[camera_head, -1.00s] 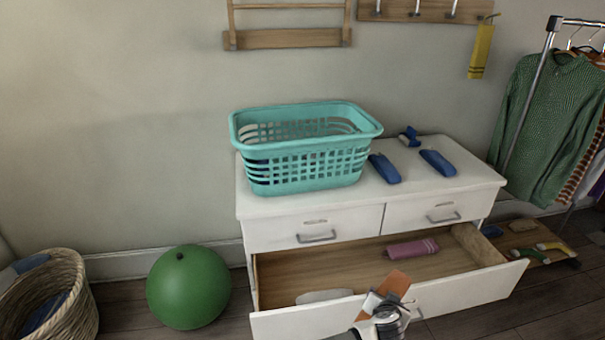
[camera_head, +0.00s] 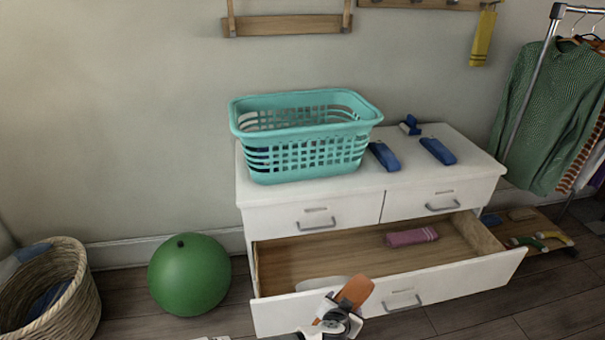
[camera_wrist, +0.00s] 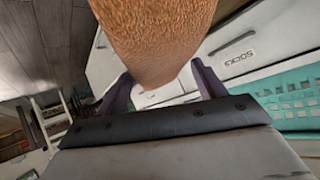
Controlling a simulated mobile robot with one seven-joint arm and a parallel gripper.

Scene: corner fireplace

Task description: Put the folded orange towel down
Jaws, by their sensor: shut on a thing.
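The folded orange towel (camera_head: 355,290) is held in my gripper (camera_head: 337,311), at the front edge of the open lower drawer (camera_head: 345,250). In the wrist view the towel (camera_wrist: 155,35) fills the upper middle, between the two dark fingers of my gripper (camera_wrist: 165,92). The drawer holds a rolled pink towel (camera_head: 411,237) at its right and a whitish item (camera_head: 322,283) at its front left, partly hidden by my arm. Bare wooden drawer floor shows between them.
A teal basket (camera_head: 305,170) and several blue folded items, one of them (camera_head: 437,151), stand on the white dresser top (camera_head: 410,175). A green ball (camera_head: 189,275) and a wicker basket (camera_head: 80,310) are on the floor at left. A clothes rack stands at right.

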